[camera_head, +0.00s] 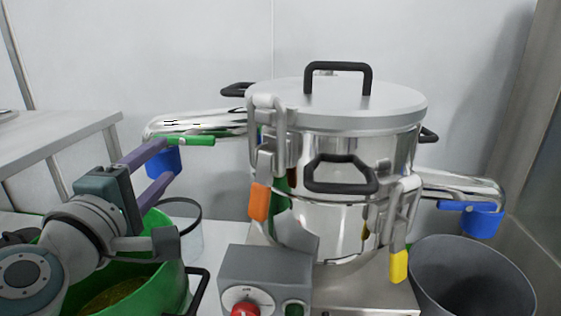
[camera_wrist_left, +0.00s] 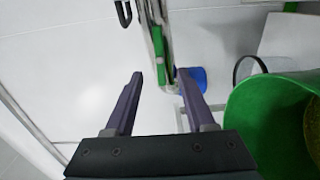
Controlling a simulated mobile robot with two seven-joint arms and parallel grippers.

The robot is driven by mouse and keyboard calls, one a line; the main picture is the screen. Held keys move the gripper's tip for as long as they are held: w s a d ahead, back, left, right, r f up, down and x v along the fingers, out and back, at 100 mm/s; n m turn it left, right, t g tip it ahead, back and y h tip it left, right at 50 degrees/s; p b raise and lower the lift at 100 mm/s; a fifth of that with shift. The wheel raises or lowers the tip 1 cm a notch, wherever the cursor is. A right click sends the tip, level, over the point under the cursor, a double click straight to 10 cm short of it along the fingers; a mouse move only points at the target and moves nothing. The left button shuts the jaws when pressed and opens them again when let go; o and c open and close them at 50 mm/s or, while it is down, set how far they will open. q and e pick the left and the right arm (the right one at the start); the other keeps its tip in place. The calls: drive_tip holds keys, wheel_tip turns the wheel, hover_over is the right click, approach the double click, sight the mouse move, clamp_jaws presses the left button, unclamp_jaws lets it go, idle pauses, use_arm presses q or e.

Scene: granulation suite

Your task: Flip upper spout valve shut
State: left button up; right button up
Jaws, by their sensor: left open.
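The upper spout (camera_head: 200,123) is a shiny metal pipe reaching left from the steel vessel (camera_head: 330,135). Its green valve lever (camera_head: 190,140) lies roughly level along the spout, above a blue outlet end (camera_head: 163,162). My left gripper (camera_head: 169,159) is open, its purple fingers pointing at the outlet and lever. In the left wrist view the green lever (camera_wrist_left: 159,62) shows between the fingertips (camera_wrist_left: 160,74), with the blue outlet (camera_wrist_left: 193,80) beside the right finger. I see nothing held; whether a finger touches the lever I cannot tell. My right gripper is out of view.
A lower spout (camera_head: 455,182) with a blue lever and outlet is on the right, over a grey bin (camera_head: 475,278). A green tub (camera_head: 135,275) stands below my left arm. A grey control box (camera_head: 265,280) with a red knob is in front.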

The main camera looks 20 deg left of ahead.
sight(182, 141)
use_arm(q)
drive_tip(key=b+x, duration=0.2)
drive_tip(key=x, duration=0.8)
drive_tip(key=shift+s+a, duration=0.1)
drive_tip(key=shift+a, duration=0.1)
drive_tip(key=shift+c, duration=0.2)
clamp_jaws()
